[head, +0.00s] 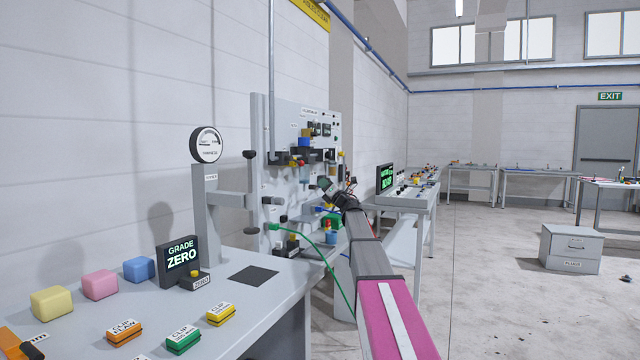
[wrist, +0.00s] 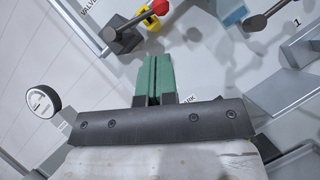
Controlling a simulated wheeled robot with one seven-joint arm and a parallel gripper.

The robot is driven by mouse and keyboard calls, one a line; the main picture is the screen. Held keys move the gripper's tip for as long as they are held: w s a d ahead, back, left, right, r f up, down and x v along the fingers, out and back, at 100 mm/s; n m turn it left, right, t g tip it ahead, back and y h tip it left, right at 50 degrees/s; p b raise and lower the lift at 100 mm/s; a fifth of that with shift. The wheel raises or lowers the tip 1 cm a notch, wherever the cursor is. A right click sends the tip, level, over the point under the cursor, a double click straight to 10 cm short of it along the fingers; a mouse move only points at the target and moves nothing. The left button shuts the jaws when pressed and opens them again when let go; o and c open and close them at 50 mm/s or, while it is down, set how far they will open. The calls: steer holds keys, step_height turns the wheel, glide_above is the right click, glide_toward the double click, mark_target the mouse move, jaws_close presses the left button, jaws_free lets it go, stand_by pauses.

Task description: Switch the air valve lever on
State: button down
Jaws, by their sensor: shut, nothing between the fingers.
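In the wrist view, a lever with a red ball knob (wrist: 160,7) rises from a dark grey block at the top, beside a yellow piece (wrist: 148,18). A partly cut-off label reading "VALVE" (wrist: 89,5) is to its left; I take this as the air valve lever. Its on and off marks are not readable. My gripper (wrist: 153,62) has its green fingers together and empty, pointing at the panel just below the block, with no clear contact. In the head view, my gripper (head: 324,185) is at the panel, small, and the lever cannot be told apart.
A second lever with a dark knob (wrist: 255,22) stands to the right in the wrist view. The upright panel (head: 287,120) carries several fittings. A gauge (head: 206,145) stands on the left. The bench (head: 230,275) holds blocks, clips and a "GRADE ZERO" display (head: 178,257).

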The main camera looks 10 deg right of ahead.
mark_target(303, 165)
steer(key=x, duration=1.2)
steer(key=shift+w+a, duration=0.1)
steer(key=shift+w, duration=0.2)
steer(key=shift+r, duration=0.1)
steer(key=r+n, duration=0.1)
steer(key=n+y, duration=0.1)
steer(key=r+n+g+y, duration=0.1)
steer(key=n, duration=0.1)
steer(key=shift+w+d+r, duration=0.3)
steer(key=shift+w+r, duration=0.05)
steer(key=shift+w, duration=0.05)
